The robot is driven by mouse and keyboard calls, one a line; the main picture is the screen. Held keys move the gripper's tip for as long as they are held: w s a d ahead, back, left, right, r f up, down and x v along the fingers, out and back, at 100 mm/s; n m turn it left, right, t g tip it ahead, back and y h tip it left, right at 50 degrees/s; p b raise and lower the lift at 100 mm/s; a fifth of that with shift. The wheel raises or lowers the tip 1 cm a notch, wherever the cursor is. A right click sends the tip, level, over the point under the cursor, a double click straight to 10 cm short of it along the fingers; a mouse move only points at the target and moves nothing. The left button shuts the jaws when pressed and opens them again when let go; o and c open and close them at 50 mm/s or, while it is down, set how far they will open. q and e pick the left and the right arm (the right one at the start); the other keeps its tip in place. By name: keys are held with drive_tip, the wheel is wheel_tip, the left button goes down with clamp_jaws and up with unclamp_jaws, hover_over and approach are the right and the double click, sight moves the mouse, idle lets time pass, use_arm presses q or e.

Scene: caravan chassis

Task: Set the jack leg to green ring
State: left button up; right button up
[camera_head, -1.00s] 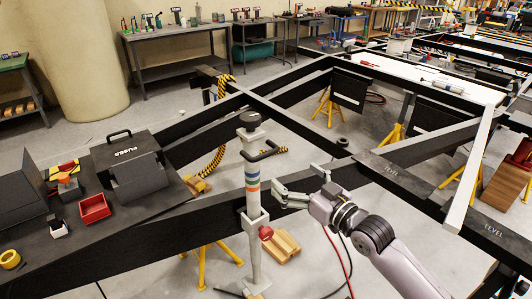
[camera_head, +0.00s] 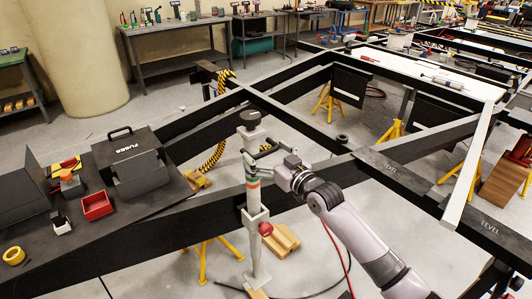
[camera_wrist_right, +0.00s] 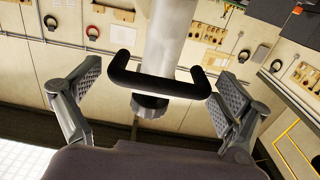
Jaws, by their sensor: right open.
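The jack leg (camera_head: 256,222) is a pale upright post with a dark round cap, beside the black chassis beam. An orange ring (camera_head: 252,184) shows on it; the gripper covers the bands above, so I cannot make out the green ring. A red knob (camera_head: 265,228) sits on its lower collar. My right gripper (camera_head: 262,160) is at the upper post, by the crank handle. In the right wrist view the black U-shaped handle (camera_wrist_right: 160,86) lies between the open, empty fingers, with the pale post (camera_wrist_right: 172,40) behind it. My left gripper is not in view.
At the left, the dark bench holds a black FUSES case (camera_head: 128,160), a red bin (camera_head: 97,205) and yellow tape (camera_head: 13,255). Black chassis beams (camera_head: 215,212) run beside the leg. Wood blocks (camera_head: 282,240) and a yellow stand (camera_head: 203,262) are on the floor nearby.

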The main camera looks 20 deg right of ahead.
drive_tip(key=c, duration=1.4)
drive_tip(key=b, duration=1)
approach(258, 185)
drive_tip(key=x, duration=0.5)
drive_tip(key=shift+w+a, duration=0.1)
drive_tip(key=shift+w, duration=0.1)
drive_tip(key=o, duration=1.4)
drive_tip(key=shift+w, duration=0.1)
drive_tip(key=shift+r, duration=0.1)
drive_tip(key=v, duration=1.2)
